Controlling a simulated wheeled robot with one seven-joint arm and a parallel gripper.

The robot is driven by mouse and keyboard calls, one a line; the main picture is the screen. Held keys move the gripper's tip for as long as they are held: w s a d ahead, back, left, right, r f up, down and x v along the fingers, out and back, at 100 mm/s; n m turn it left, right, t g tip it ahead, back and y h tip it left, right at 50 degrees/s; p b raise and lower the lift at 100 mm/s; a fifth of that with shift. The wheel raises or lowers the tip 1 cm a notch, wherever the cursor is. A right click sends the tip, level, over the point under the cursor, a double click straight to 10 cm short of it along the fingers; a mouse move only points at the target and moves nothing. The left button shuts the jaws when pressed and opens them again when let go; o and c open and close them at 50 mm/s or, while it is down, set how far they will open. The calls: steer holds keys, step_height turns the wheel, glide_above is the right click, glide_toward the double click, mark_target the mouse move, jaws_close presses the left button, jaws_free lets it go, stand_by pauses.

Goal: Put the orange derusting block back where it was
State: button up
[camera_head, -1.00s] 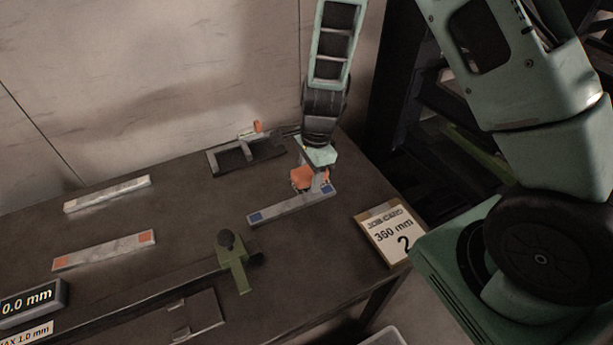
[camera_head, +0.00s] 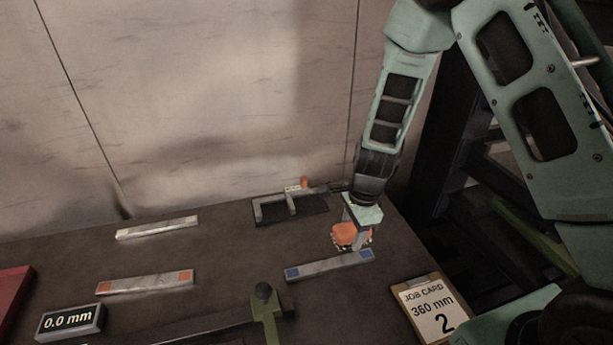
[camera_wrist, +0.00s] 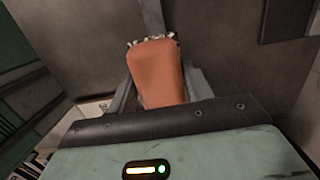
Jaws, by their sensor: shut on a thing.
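The orange derusting block (camera_head: 346,234) is between the fingers of my gripper (camera_head: 355,236), which is shut on it. In the head view it is held close behind the metal bar with blue ends (camera_head: 330,265); I cannot tell whether they touch. In the wrist view the orange block (camera_wrist: 155,72) fills the middle, with a rough pale edge at its far end, and my gripper (camera_wrist: 158,88) has a finger on each side of it. A dark tray (camera_head: 290,209) with a divider and a small orange marker (camera_head: 304,183) lies at the back of the table, left of my gripper.
A bar with orange ends (camera_head: 145,283) and a plain pale bar (camera_head: 157,228) lie to the left. A green clamp-like fixture (camera_head: 265,312) stands in front. The job card (camera_head: 430,308) is at the right edge, the 0.0 mm display (camera_head: 70,321) at front left. A wall rises behind.

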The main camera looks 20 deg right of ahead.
steer(key=shift+s+d+f+n, duration=0.1)
steer(key=shift+d+f+n, duration=0.25)
steer(key=shift+n, duration=0.45)
steer(key=d+f+n, duration=0.1)
steer(key=n, duration=0.3)
steer(key=d+f+n+b, duration=0.1)
steer(key=d+n, duration=0.1)
steer(key=n, duration=0.2)
steer(key=s+d+f+n+g+h, duration=0.1)
steer(key=d+n, duration=0.1)
steer(key=n, duration=0.3)
steer(key=shift+d+f+b, duration=0.2)
steer(key=shift+f+b, duration=0.15)
steer(key=shift+f, duration=0.05)
steer(key=n, duration=0.1)
steer(key=d+n, duration=0.1)
steer(key=n, duration=0.1)
steer(key=shift+d+f, duration=0.15)
steer(key=shift+f, duration=0.2)
steer(key=shift+s+d, duration=0.15)
steer(key=shift+d, duration=0.05)
